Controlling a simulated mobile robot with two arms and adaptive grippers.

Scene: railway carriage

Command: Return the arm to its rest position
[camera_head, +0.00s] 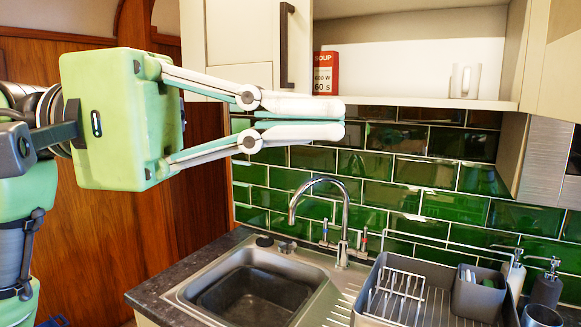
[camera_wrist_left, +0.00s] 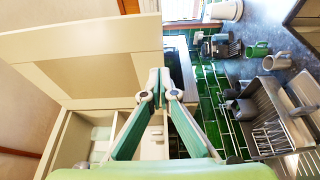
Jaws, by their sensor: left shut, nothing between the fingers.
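My left arm comes in from the left in the head view. Its green left gripper (camera_head: 342,119) is raised in front of the wall cupboard and above the sink. Its two fingers are together with nothing between them. The shut fingertips also show in the left wrist view (camera_wrist_left: 159,78), pointing away from the palm. My right arm and gripper are not in view.
An open wall cupboard holds a red soup box (camera_head: 326,73) and a white mug (camera_head: 465,81). Below are a sink (camera_head: 255,290), a curved tap (camera_head: 343,215) and a grey dish rack (camera_head: 400,300). A cupboard door (camera_wrist_left: 85,55) stands close in the wrist view.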

